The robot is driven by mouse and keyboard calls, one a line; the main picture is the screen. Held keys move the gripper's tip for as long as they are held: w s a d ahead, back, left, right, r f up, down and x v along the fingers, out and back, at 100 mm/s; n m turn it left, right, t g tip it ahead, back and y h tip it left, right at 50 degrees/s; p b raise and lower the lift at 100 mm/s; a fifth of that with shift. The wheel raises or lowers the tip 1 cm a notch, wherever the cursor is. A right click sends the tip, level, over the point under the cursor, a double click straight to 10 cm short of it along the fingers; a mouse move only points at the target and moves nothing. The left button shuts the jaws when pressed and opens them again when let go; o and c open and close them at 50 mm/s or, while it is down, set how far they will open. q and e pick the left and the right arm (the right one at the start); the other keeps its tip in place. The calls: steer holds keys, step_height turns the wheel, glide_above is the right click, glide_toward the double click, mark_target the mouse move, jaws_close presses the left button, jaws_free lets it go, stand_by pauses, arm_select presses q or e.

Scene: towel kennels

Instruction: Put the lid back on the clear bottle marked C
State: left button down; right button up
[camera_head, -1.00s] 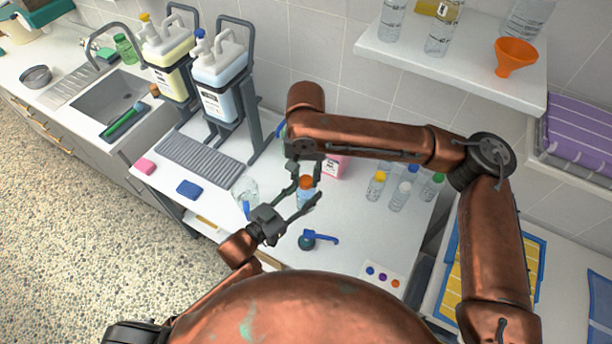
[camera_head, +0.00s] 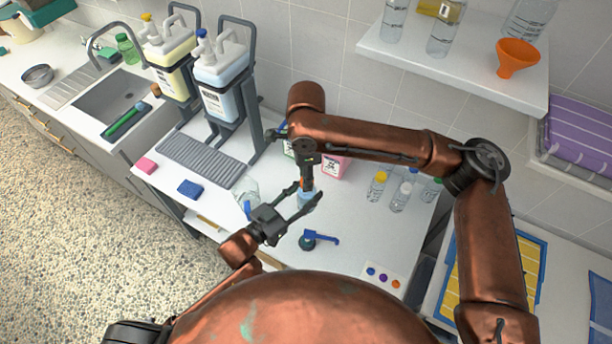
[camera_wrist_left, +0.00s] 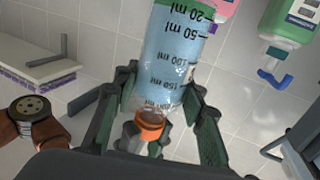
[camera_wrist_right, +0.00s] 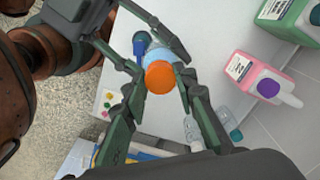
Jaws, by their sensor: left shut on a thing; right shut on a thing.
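A clear bottle with blue liquid and black ml marks (camera_wrist_left: 178,50) stands over the worktop, and my left gripper (camera_head: 303,196) is shut on it. No letter C can be read on it. An orange lid (camera_wrist_right: 160,77) is at the bottle's mouth; it also shows in the left wrist view (camera_wrist_left: 150,119). I cannot tell whether it is fully seated. My right gripper (camera_wrist_right: 157,90) reaches down from above and is shut on the orange lid. In the head view, the right gripper and arm hide most of the lid.
Several capped bottles (camera_head: 400,195) stand right on the worktop. A pink jug (camera_head: 334,167) is just behind my grippers. A clear vessel (camera_head: 246,190) is left of my left gripper.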

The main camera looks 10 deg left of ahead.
steer(key=o, duration=0.7)
steer(key=shift+c, duration=0.2)
steer(key=shift+r, duration=0.1)
steer(key=shift+r, duration=2.2)
steer(key=shift+c, duration=0.4)
